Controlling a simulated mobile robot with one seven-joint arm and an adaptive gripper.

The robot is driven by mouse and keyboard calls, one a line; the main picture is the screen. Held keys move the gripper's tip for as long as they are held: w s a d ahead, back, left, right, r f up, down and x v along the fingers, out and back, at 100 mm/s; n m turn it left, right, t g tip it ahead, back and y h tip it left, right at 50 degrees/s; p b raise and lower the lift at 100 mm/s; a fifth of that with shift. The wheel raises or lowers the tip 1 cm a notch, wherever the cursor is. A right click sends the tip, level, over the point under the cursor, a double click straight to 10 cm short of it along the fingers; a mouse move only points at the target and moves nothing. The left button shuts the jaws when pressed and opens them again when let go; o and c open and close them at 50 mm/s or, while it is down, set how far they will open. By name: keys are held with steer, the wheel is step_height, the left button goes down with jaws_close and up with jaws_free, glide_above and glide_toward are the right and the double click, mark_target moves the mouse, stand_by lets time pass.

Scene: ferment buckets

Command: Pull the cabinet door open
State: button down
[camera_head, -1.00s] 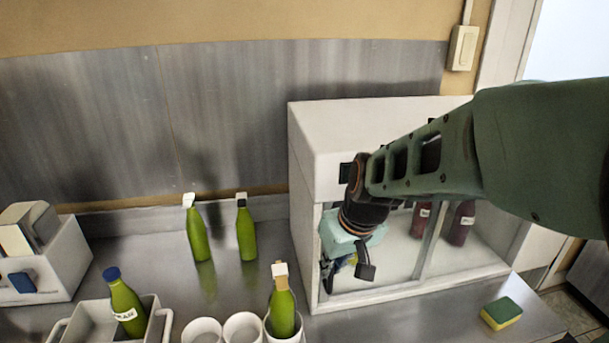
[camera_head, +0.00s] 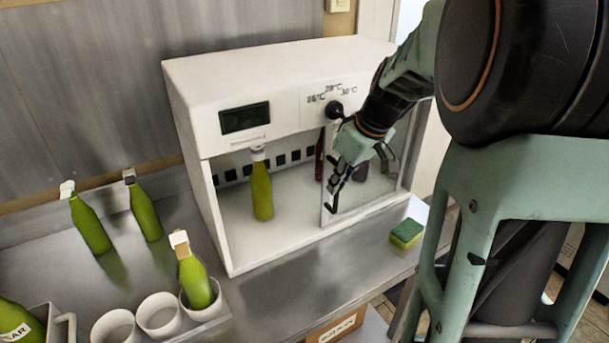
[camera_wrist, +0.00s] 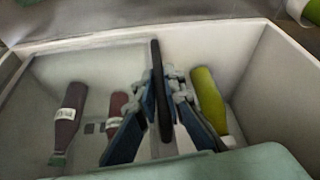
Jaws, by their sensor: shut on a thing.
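The white cabinet (camera_head: 270,90) stands on the steel counter, with a dark display and a knob above its front opening. Its framed clear door (camera_head: 375,205) covers the right part of the front, and the left part stands open. My gripper (camera_head: 335,192) is at the door's left edge. In the wrist view, my gripper (camera_wrist: 160,120) is shut around a dark upright bar, the door handle (camera_wrist: 157,75). In the head view the handle is mostly hidden by the fingers.
Inside the cabinet, a green bottle (camera_head: 262,190) stands left and dark red bottles (camera_wrist: 66,125) stand behind the door. A sponge (camera_head: 406,233) lies on the counter near the cabinet's right. Green bottles (camera_head: 90,225) and white cups (camera_head: 158,314) stand at the left.

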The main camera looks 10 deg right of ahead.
steer(key=shift+w+d+r, duration=0.45)
steer(key=shift+w+d, duration=0.1)
steer(key=shift+d, duration=0.15)
steer(key=c, duration=2.2)
jaws_free()
steer(key=shift+o, duration=0.9)
steer(key=shift+s+a, duration=0.1)
steer(key=shift+s, duration=0.05)
steer(key=shift+f, duration=0.15)
steer(key=v, duration=1.2)
steer(key=shift+s, duration=0.1)
